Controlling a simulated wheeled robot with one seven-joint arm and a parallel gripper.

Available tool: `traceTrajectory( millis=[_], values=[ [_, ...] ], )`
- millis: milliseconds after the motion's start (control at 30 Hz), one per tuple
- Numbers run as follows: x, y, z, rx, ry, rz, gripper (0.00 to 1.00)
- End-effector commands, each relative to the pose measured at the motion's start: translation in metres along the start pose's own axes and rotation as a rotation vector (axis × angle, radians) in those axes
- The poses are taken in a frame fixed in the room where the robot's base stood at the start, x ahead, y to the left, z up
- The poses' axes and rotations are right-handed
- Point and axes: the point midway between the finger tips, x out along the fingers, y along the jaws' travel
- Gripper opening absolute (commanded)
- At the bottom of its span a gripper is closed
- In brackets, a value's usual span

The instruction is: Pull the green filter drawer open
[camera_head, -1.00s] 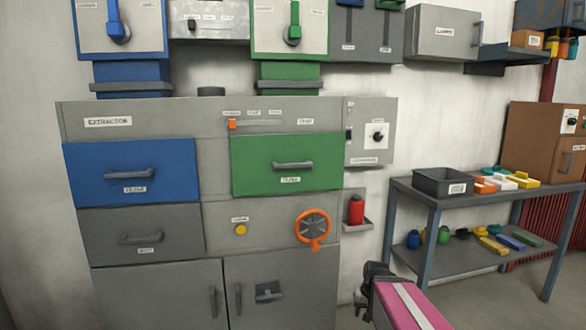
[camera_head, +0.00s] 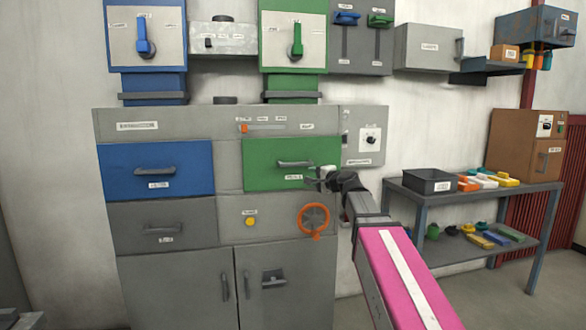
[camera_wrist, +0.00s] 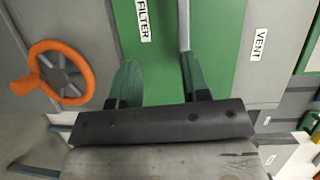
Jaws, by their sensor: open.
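The green filter drawer (camera_head: 262,178) is shut, its front flush with the grey extractor cabinet, with a grey bar handle (camera_head: 295,164) across its upper part. My gripper (camera_head: 322,178) is open and empty in front of the drawer's right part, below and right of the handle. In the wrist view, the green drawer front (camera_wrist: 165,75) lies ahead of the spread fingers (camera_wrist: 160,62). The handle (camera_wrist: 184,25) runs up from near the right fingertip; I cannot tell whether they touch. The finger hides part of it.
An orange handwheel (camera_head: 314,219) sits below the drawer. The blue drawer (camera_head: 156,186) is left of it. A grey switch panel (camera_head: 363,150) is to the right. A metal table (camera_head: 400,190) with a black bin (camera_head: 430,181) stands further right.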

Motion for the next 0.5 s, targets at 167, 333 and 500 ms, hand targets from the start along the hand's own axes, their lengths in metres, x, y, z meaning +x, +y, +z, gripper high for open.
traceTrajectory(
  millis=[167,333,500],
  values=[
    [0.003,-0.026,-0.002,0.048,0.011,-0.058,0.43],
    [0.011,-0.028,-0.002,0.051,0.010,-0.060,0.43],
    [0.032,-0.028,-0.003,0.050,0.009,-0.059,0.43]
  ],
)
